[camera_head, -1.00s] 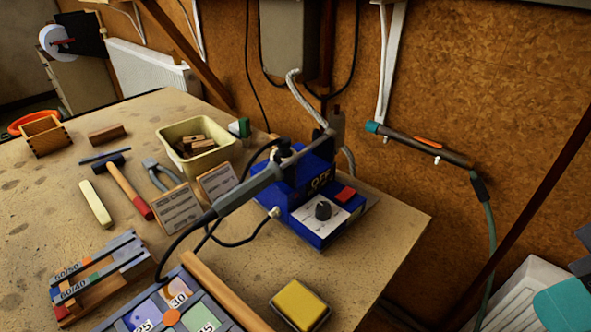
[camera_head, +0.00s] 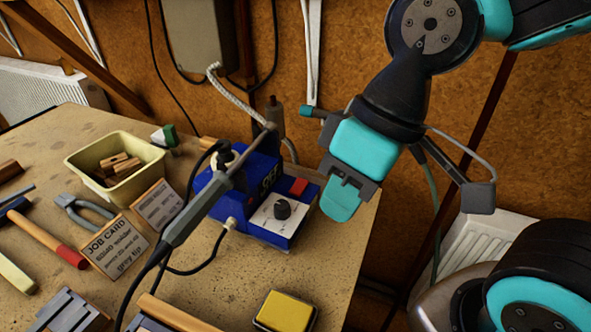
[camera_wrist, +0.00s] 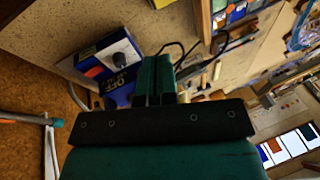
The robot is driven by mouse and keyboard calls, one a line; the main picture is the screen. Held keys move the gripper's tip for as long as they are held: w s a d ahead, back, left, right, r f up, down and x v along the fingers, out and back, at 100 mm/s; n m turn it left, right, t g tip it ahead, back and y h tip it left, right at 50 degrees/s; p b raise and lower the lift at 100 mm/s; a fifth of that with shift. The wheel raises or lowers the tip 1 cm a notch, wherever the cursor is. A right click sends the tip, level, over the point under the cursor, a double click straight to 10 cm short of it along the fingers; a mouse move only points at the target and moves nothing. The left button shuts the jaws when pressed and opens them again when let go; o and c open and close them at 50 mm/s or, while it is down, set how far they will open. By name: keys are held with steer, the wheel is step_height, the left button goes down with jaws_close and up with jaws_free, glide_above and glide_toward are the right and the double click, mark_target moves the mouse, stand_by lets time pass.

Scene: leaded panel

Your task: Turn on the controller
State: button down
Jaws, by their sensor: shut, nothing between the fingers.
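The controller (camera_head: 245,205) is a blue box near the right edge of the bench.
A soldering iron (camera_head: 185,222) lies slanted in front of the controller, with black cables around it. A yellow sponge (camera_head: 286,311) in a tray lies nearer. A cream tub (camera_head: 115,160), job card (camera_head: 112,245) and pliers (camera_head: 83,207) are left. A grey box (camera_head: 196,42) hangs behind.

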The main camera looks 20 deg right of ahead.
steer(key=w+d+m+h+p, duration=0.1)
steer(key=w+m+h+p, duration=0.1)
steer(key=w+m, duration=0.7)
steer(key=m+t+h+p, duration=0.1)
steer(key=m+h+p, duration=0.15)
steer(key=m, duration=0.55)
glide_above(301, 180)
steer(key=s+a, duration=0.1)
steer(key=shift+s+a+f+h+b, duration=0.2)
steer(key=shift+f+h+b, duration=0.15)
steer(key=shift+f, duration=0.05)
steer(key=f, duration=0.4)
steer(key=d+f+p, duration=0.1)
steer(key=f, duration=0.4)
steer(key=w+f+p, duration=0.1)
steer(key=f, duration=0.4)
steer(key=shift+d, duration=0.15)
